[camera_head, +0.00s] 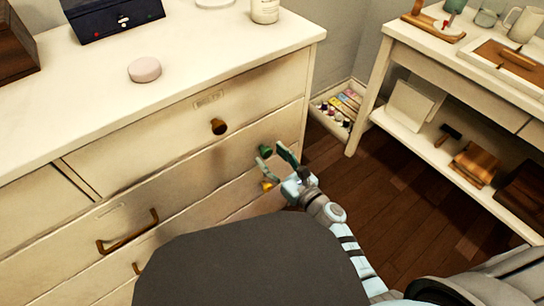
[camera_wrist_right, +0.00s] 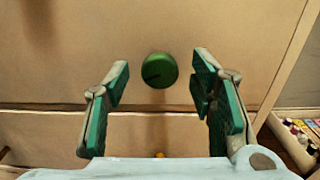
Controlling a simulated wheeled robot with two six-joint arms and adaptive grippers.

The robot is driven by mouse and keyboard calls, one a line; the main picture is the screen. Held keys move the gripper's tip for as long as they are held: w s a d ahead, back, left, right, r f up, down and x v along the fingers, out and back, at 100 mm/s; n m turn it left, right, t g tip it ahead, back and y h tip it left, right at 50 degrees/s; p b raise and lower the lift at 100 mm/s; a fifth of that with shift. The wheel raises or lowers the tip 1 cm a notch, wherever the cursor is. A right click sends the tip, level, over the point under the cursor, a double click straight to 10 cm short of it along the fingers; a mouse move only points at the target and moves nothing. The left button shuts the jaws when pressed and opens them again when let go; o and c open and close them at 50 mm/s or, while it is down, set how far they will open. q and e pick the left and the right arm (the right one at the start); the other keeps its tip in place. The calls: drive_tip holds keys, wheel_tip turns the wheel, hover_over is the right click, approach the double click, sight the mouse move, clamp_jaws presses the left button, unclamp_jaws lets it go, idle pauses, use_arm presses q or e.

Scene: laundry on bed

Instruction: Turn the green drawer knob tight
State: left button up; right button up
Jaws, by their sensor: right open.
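The green drawer knob (camera_head: 265,151) is on the front of a cream dresser, on the middle drawer toward its right side. In the right wrist view the green knob (camera_wrist_right: 159,70) is round with a dark mark on its face. My right gripper (camera_head: 273,157) is open at the knob, with its fingers on either side. In the wrist view my right gripper (camera_wrist_right: 160,80) shows a wide gap, with the knob between and slightly beyond the fingertips, apart from both. My left gripper is not in view.
A brown knob (camera_head: 218,127) sits on the drawer above, and a yellow knob (camera_head: 267,185) just below my right gripper. A bronze handle (camera_head: 128,232) juts out at left. A white side table (camera_head: 366,93) stands at right; wooden floor (camera_head: 400,200) between is clear.

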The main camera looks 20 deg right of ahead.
drive_tip(key=shift+w+a, duration=0.15)
drive_tip(key=shift+w, duration=0.2)
drive_tip(key=c, duration=1.1)
drive_tip(key=shift+m, duration=0.3)
